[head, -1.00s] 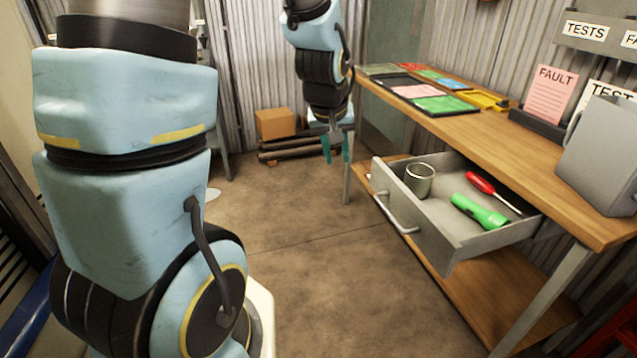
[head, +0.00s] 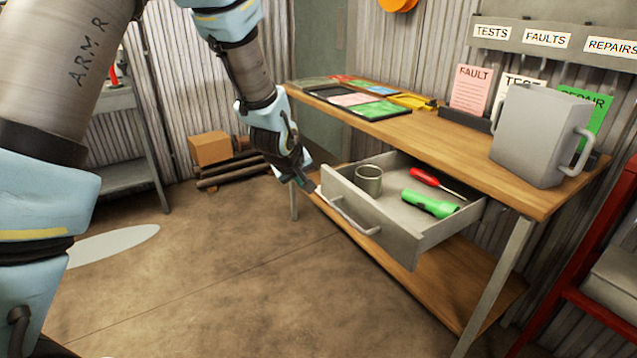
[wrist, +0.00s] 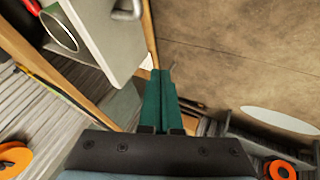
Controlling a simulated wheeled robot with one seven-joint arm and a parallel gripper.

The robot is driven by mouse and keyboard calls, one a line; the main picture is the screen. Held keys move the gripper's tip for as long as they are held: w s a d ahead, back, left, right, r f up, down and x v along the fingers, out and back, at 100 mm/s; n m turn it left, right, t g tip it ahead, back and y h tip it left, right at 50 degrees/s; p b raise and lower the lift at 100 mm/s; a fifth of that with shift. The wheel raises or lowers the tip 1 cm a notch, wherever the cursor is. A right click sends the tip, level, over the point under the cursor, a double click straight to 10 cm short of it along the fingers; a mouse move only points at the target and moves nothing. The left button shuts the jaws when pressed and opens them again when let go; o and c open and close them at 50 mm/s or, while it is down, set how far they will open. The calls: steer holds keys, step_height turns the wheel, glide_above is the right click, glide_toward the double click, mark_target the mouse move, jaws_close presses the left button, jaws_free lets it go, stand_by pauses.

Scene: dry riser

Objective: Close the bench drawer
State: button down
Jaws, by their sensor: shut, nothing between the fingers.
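The bench drawer (head: 397,246) is pulled out from under the wooden bench top (head: 410,131). Its grey front panel carries a bar handle (head: 352,217). Inside lie a metal cup (head: 368,180), a green torch (head: 430,204) and a red-handled screwdriver (head: 425,177). My gripper (head: 309,186) is close to the far left end of the drawer front, with its fingers together and empty; whether it touches is unclear. In the wrist view my gripper (wrist: 160,75) has its green fingers together beside the drawer front (wrist: 110,45), and the handle (wrist: 127,10) shows at the top edge.
A grey two-handled box (head: 540,135) stands on the bench top's right end. Coloured cards and trays (head: 360,103) lie at its far end. A cardboard box (head: 210,148) rests by the wall. A red frame (head: 600,260) stands at right. The floor before the drawer is clear.

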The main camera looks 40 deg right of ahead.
mark_target(325, 190)
steer(key=shift+w+d+f+p, duration=0.2)
steer(key=shift+d+f, duration=0.25)
steer(key=shift+d, duration=0.5)
steer(key=shift+w+d+f+p, duration=0.1)
steer(key=shift+d+f+p, duration=0.3)
steer(key=shift+d, duration=0.6)
steer(key=shift+w+d+f+p, duration=0.1)
steer(key=shift+d+f+p, duration=0.1)
steer(key=shift+d+f, duration=0.55)
steer(key=shift+d+r, duration=0.25)
steer(key=shift+d, duration=0.05)
